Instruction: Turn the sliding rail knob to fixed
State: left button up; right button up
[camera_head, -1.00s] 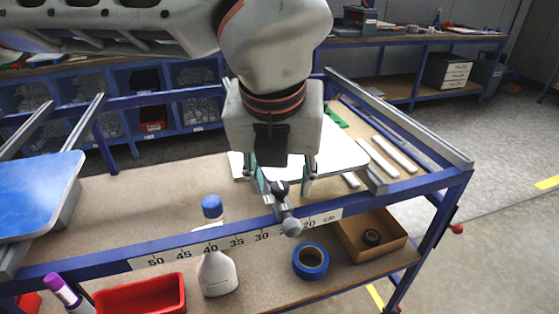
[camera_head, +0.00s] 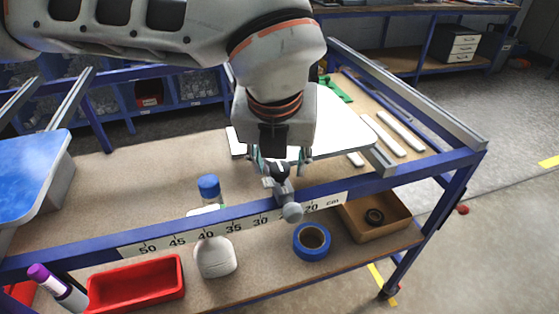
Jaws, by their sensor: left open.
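The sliding rail knob (camera_head: 291,211) is a grey round-ended knob at the front rail (camera_head: 190,226) of the blue table, beside the ruler scale (camera_head: 235,226) between the 30 and 20 marks. A grey clamp part joins it from behind. My left gripper (camera_head: 280,172) points down just behind and above the knob, with its fingers apart around the grey clamp part. I cannot tell whether the fingers touch it. The gripper body hides part of the white sign plate (camera_head: 340,128) behind it. My right gripper is not in view.
A blue sign plate (camera_head: 30,170) lies at the left. The lower shelf holds a red bin (camera_head: 137,284), a white bottle with a blue cap (camera_head: 215,257), blue tape (camera_head: 311,241) and a cardboard box (camera_head: 378,224). White bars (camera_head: 399,133) lie at the right.

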pick_arm(q)
jog(key=c, duration=1.1)
